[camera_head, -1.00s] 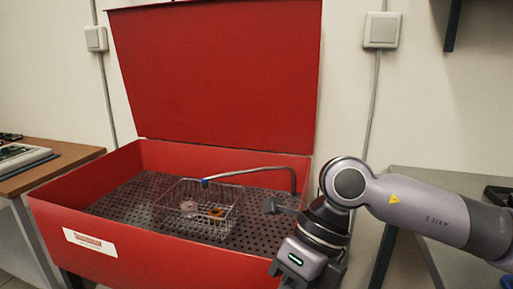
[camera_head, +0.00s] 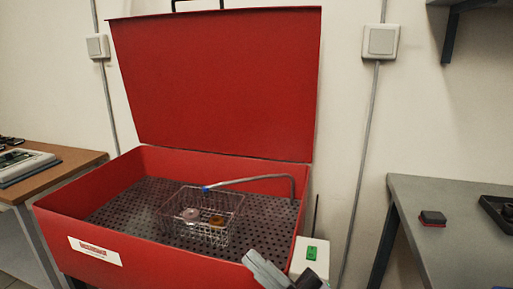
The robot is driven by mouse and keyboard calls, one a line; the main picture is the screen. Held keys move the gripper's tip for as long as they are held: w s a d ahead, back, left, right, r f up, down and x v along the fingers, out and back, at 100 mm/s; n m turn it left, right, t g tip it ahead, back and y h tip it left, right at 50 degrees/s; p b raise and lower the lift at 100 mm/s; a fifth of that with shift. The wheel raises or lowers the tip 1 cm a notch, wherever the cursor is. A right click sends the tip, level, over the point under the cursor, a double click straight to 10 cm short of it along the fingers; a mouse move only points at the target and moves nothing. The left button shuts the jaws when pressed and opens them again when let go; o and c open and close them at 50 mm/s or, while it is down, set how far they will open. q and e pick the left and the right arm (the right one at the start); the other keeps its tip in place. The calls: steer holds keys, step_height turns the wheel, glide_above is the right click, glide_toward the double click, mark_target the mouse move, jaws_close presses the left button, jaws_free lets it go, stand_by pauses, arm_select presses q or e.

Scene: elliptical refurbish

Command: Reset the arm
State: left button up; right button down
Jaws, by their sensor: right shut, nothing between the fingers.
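My right gripper (camera_head: 265,268) shows at the bottom edge, in front of the red basin's near right corner. Only a grey part and a dark part of it are in the picture, and most of the arm is out of view. It is shut and empty, outside the wire basket. My left gripper is not in view.
The red washing basin (camera_head: 190,245) has its lid (camera_head: 215,80) raised. A wire basket (camera_head: 205,235) with a pinkish part (camera_head: 190,214) and an orange-brown part (camera_head: 216,221) stands on its perforated floor, under a bent spout (camera_head: 250,179). A switch box (camera_head: 311,255) and grey table (camera_head: 440,190) are right.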

steer(key=d+f+m+t+h+p, duration=0.1)
steer(key=d+f+m+t+h, duration=0.1)
steer(key=d+f+m+h, duration=0.45)
steer(key=d+f+m+t+h, duration=0.3)
steer(key=d+f+m+h, duration=0.1)
steer(key=f+m+h, duration=0.4)
steer(key=s+d+f+m+g+h, duration=0.2)
steer(key=s+d+f+g, duration=0.1)
steer(key=s+f, duration=0.3)
steer(key=s+d+f+m+g+h+p, duration=0.1)
steer(key=s+d+f+g, duration=0.3)
steer(key=f, duration=0.6)
steer(key=s+d+m+h, duration=0.1)
steer(key=s+d, duration=0.1)
steer(key=shift+s+f+p, duration=0.3)
steer(key=shift+f, duration=0.05)
